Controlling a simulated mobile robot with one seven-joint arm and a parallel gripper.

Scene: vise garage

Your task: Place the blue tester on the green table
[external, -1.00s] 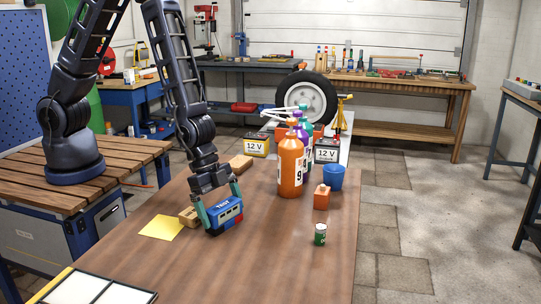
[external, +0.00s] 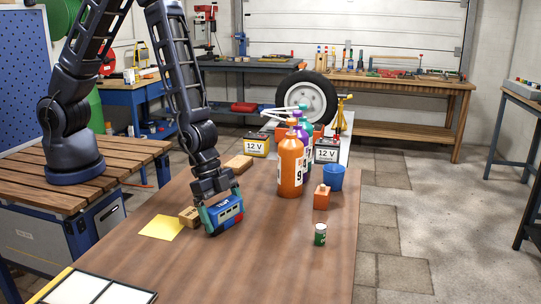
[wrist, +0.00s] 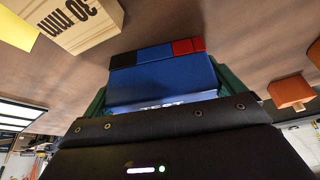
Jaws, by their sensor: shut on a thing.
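The blue tester (external: 226,217) is a small box with a red end and a "TEST" label, at the near-left part of the brown wooden tabletop (external: 270,260). My gripper (external: 222,208) is shut on it from above, with teal fingers at its sides. In the wrist view the tester (wrist: 165,78) sits between the dark green fingers, its blue, black and red strip facing away from me. It is slightly tilted in the external view; I cannot tell whether it touches the tabletop. No green table is clearly visible.
A yellow sheet (external: 160,228) and a wooden "30 mm" block (wrist: 80,22) lie close left of the tester. Orange bottle (external: 290,168), orange block (external: 321,198), blue cup (external: 333,178) and green can (external: 320,234) stand right. The near-middle tabletop is clear.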

